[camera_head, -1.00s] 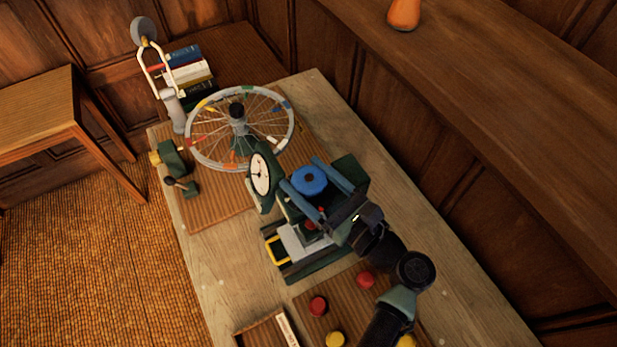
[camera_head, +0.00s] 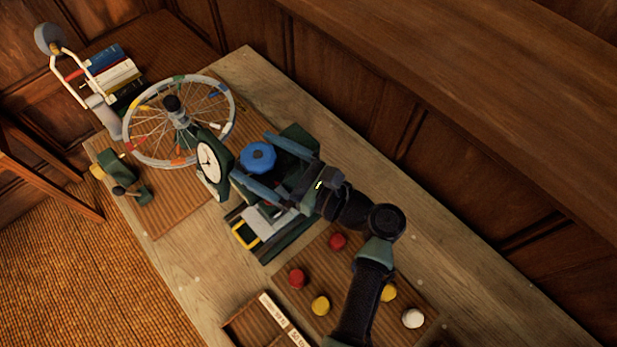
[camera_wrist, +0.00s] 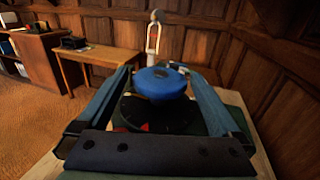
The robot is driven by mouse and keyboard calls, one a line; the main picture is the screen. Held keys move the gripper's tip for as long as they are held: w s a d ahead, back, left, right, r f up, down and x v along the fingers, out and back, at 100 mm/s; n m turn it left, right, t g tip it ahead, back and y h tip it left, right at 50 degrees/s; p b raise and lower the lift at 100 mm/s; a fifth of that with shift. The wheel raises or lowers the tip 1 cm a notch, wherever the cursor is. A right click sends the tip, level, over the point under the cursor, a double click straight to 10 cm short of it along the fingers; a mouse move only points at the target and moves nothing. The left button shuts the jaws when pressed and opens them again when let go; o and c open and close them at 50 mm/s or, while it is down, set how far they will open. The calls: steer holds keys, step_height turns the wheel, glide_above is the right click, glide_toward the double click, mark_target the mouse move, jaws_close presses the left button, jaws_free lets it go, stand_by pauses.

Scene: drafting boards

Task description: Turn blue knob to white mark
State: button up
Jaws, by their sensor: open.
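The blue knob (camera_head: 258,157) is a round, lobed cap on top of a dark green machine (camera_head: 297,140) on the bench. My gripper (camera_head: 256,163) is open, with one blue finger on each side of the knob. In the wrist view the knob (camera_wrist: 162,83) lies between the two spread fingers, with a gap on each side. I cannot make out a white mark beside the knob in either view. A white dial (camera_head: 209,164) with a dark needle faces left on the machine's left side.
A spoked wheel (camera_head: 180,120) stands left of the machine, with books (camera_head: 112,70) behind it. A board with red, yellow and white caps (camera_head: 413,318) lies in front, beside a wooden tray (camera_head: 240,327). The bench right of the machine is clear.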

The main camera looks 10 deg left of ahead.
steer(key=b+v, duration=0.3)
steer(key=v, duration=0.9)
